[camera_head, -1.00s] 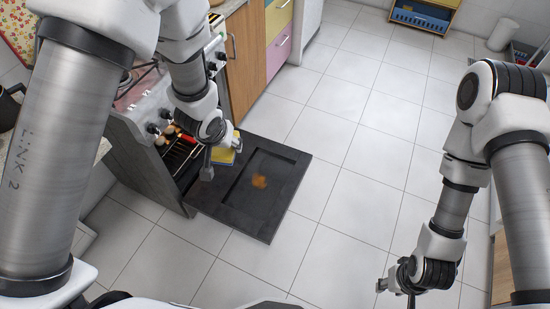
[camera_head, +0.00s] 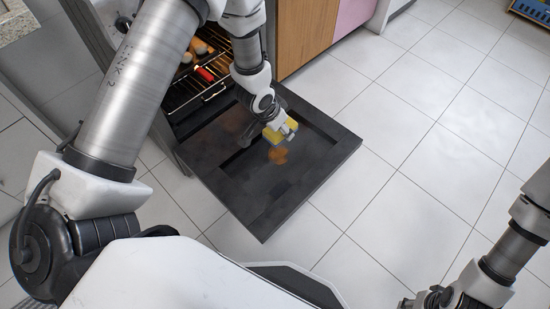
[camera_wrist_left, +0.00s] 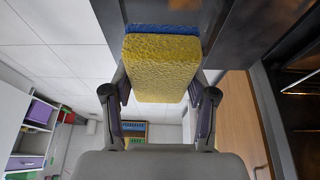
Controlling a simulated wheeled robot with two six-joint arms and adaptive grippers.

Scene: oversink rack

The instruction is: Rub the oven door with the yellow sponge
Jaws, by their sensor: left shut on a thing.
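The oven door (camera_head: 235,205) is dark and folded down flat in front of the oven. An orange-brown stain (camera_head: 278,155) marks its inner panel. My left gripper (camera_head: 284,131) is over the door, close to the stain. It is shut on the yellow sponge (camera_head: 273,136), which also shows between the two fingers in the left wrist view (camera_wrist_left: 160,68), with a blue layer on its far side. I cannot tell whether the sponge touches the door. My right gripper (camera_head: 420,300) is at the bottom right, over the floor; its fingers are too cut off to read.
The open oven (camera_head: 205,75) has lit racks with a red item (camera_head: 206,74) and several pale round things inside. A wooden cabinet (camera_head: 305,35) stands right of it. White floor tiles (camera_head: 420,150) lie clear to the right of the door.

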